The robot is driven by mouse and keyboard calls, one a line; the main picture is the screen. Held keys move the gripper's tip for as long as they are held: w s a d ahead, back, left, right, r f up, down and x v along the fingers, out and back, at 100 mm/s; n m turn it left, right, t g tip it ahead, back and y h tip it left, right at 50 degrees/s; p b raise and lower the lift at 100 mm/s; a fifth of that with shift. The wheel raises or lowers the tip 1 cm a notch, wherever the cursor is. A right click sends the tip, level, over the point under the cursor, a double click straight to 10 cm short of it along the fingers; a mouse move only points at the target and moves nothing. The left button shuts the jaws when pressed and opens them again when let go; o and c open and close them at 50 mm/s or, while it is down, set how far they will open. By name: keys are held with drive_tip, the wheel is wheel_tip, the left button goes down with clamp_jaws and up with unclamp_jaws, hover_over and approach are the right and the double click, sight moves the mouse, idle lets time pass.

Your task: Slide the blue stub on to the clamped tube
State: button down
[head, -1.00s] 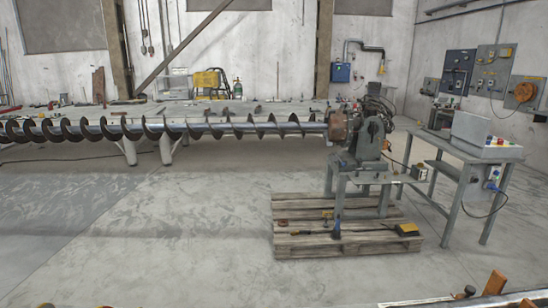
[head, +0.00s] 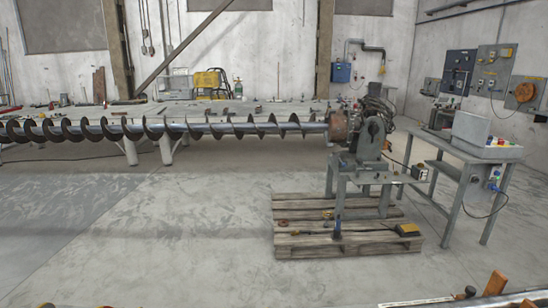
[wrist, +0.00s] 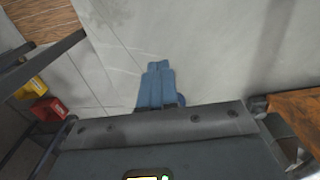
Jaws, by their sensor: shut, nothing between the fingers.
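The long auger (head: 190,131) lies level across the head view. Its bare tube runs through dark spiral flights, and its right end sits in the rusty chuck (head: 339,127) of the grey positioner (head: 372,145). I cannot pick out the blue stub with certainty. My gripper does not show in the head view.
The wooden pallet (head: 290,240) holds the positioner stand and loose tools. A control table (head: 470,153) stands at the right. A long bench (head: 90,115) is behind the auger. In the wrist view, red (wrist: 48,108) and yellow (wrist: 30,87) items lie left. The floor at front left is clear.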

drive_tip(key=shift+d, duration=0.15)
drive_tip(key=shift+w+d+p, duration=0.1)
drive_tip(key=shift+d+p, duration=0.35)
drive_tip(key=shift+d, duration=2.3)
